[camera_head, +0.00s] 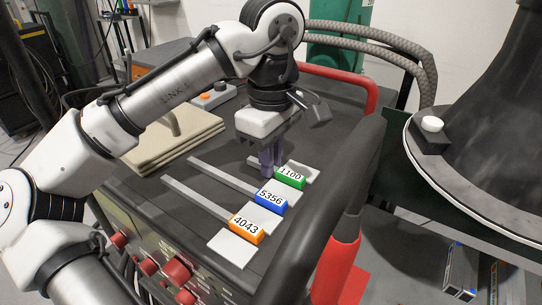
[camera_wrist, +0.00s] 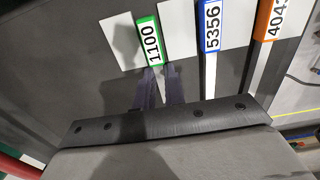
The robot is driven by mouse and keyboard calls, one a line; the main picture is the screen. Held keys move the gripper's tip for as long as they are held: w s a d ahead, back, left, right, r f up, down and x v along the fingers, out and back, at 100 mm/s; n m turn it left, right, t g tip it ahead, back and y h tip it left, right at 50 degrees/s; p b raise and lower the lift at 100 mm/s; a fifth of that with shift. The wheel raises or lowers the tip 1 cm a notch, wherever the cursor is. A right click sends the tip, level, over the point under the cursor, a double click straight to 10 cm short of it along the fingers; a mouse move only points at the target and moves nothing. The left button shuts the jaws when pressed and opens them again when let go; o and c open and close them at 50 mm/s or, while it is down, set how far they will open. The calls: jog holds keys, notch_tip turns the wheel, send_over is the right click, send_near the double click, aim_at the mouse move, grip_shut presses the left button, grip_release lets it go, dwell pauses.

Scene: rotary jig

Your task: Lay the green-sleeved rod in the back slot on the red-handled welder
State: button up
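The green-sleeved rod (camera_head: 290,177), marked 1100, lies on top of the dark red-handled welder (camera_head: 215,180), the farthest back of three sleeved rods in the head view. In the wrist view its green sleeve (camera_wrist: 149,41) is just beyond my fingertips. My gripper (camera_head: 271,163) points down at the rod, behind the sleeve. In the wrist view its dark fingers (camera_wrist: 161,82) stand on either side of the pale bar, with a narrow gap. I cannot tell whether they press on it. The rod looks level with its neighbours. I cannot make out the back slot.
A blue-sleeved rod (camera_head: 270,197) and an orange-sleeved rod (camera_head: 246,228) lie close in front. A beige stack (camera_head: 170,138) sits left on the welder. A black side rail and a red handle (camera_head: 345,84) border the top at right and back.

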notch_tip(320, 180, up, 12)
jog(key=shift+r+p, duration=0.15)
jog(key=shift+p, duration=0.25)
